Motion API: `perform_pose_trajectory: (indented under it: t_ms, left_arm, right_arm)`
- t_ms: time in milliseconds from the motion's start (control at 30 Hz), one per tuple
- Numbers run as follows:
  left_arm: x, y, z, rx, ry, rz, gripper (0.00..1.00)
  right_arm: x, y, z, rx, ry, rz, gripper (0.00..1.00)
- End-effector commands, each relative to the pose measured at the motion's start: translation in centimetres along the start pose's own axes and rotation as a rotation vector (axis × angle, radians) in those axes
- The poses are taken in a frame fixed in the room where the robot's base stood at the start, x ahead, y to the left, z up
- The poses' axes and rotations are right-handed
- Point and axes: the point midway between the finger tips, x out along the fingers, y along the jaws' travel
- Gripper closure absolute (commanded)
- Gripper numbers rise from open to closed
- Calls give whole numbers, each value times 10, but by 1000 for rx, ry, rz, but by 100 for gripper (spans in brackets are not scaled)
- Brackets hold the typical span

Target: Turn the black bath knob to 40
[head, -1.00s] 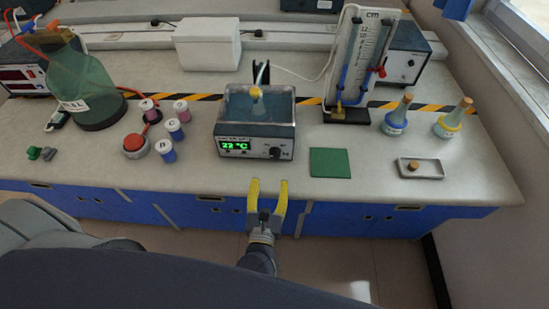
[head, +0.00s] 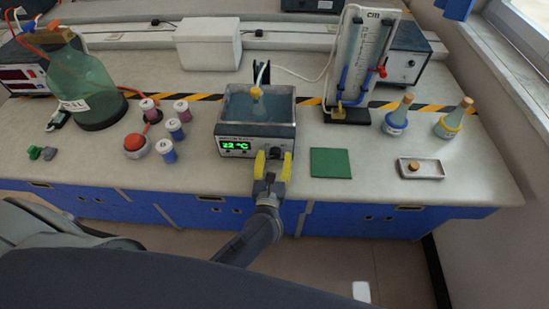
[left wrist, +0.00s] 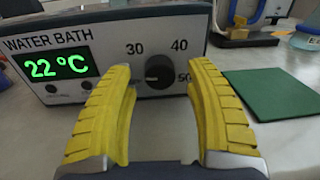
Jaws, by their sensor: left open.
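The black bath knob (left wrist: 158,72) is on the front panel of the water bath (head: 230,131), with 30, 40 and 50 printed around it. I cannot tell which number its pointer faces. The green display (left wrist: 62,67) reads 22 °C. My left gripper (head: 273,156) is open in front of the panel. In the left wrist view its yellow fingers (left wrist: 161,84) stand to either side of the knob, and I see no contact with it. The left finger hides part of the panel, and the right finger partly covers the 50. My right gripper is not in view.
A green square mat (head: 331,162) lies right of the bath, with a small metal tray (head: 421,173) farther right. Several capped vials (head: 165,147) and a red-topped button (head: 134,142) stand to the left. A tube (head: 263,72) rises behind the bath.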

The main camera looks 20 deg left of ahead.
Motion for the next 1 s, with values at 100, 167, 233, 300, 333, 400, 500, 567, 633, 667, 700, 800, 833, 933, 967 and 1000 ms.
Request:
perform_pose_trajectory:
  t_ms: [100,167,233,300,333,400,500,567,633,667,700,800,833,933,967,1000]
  left_arm:
    - [0,0,0,0,0,0,46]
    - [0,0,0,0,0,0,46]
    - [0,0,0,0,0,0,54]
    - [0,0,0,0,0,0,62]
    - [0,0,0,0,0,0,66]
    - [0,0,0,0,0,0,74]
    - [0,0,0,0,0,0,86]
    - [0,0,0,0,0,0,93]
    - [0,0,0,0,0,0,100]
    - [0,0,0,0,0,0,100]
    - [0,0,0,0,1,0,100]
    - [0,0,-1,0,1,0,100]
    - [0,0,-1,0,1,0,100]
    - [0,0,-1,0,2,1,100]
    - [0,0,-1,1,2,1,100]
    - [0,0,-1,4,3,1,100]
  right_arm:
    - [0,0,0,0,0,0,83]
    - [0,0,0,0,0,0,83]
    - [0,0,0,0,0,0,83]
    - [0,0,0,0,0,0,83]
    - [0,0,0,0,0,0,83]
    - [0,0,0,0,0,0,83]
    - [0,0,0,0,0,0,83]
    - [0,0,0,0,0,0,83]
    - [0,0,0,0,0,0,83]
    - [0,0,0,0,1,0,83]
    - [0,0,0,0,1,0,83]
    - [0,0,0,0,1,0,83]
    - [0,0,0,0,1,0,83]
    - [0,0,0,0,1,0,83]
    - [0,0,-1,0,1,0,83]
    - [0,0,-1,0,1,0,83]
